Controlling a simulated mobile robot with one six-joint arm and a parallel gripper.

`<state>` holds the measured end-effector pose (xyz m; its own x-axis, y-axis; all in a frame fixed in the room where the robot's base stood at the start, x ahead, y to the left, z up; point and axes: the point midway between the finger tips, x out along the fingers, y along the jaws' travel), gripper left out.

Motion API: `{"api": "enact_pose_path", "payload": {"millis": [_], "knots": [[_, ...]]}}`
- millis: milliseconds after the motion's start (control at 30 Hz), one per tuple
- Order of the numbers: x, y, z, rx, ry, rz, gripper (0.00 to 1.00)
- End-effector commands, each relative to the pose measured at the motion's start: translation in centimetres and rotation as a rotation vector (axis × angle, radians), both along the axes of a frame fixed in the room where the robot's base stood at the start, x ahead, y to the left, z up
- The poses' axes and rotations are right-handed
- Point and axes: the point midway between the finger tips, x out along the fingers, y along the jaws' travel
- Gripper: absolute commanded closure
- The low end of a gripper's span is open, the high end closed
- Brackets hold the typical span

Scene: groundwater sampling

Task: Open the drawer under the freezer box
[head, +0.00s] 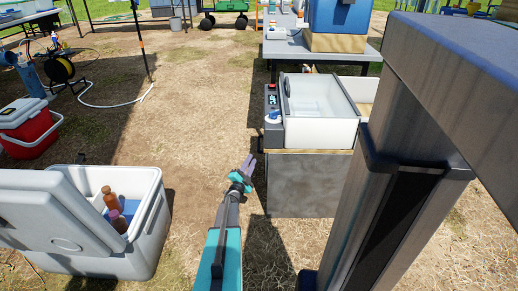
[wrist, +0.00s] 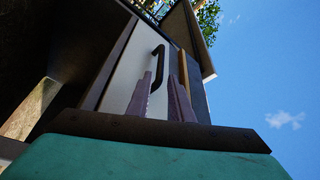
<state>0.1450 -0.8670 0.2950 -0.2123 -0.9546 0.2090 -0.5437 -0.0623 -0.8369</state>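My gripper (head: 248,164) has purple fingers and is raised in front of the left side of the cabinet stand (head: 300,182) in the head view. In the wrist view my gripper (wrist: 161,78) has its fingers apart. A black bar handle (wrist: 158,62) on a pale panel (wrist: 122,68) shows between and beyond the fingertips. I cannot tell whether the fingers reach around it. The panel looks shut. A white open-topped box with a grey control side (head: 320,132) sits on the stand; I cannot tell if it is the freezer box.
An open white cooler (head: 145,225) with brown bottles stands at the lower left. A red cooler (head: 28,130) is behind it. A table (head: 290,48) with a blue box (head: 338,16) stands at the back. Bare ground lies free left of the stand.

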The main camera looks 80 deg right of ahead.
Motion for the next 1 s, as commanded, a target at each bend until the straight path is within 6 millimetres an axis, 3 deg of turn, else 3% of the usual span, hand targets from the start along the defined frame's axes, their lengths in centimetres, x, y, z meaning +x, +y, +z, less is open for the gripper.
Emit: {"api": "enact_pose_path", "payload": {"millis": [600, 800, 1000], "knots": [[-2.0, -8.5, 1.6, -0.002, 0.0, -0.003, 0.8], [-2.4, -10.4, 2.1, -0.001, 0.001, -0.002, 0.8], [-2.7, -11.0, 2.4, 0.0, 0.001, -0.002, 0.8]]}}
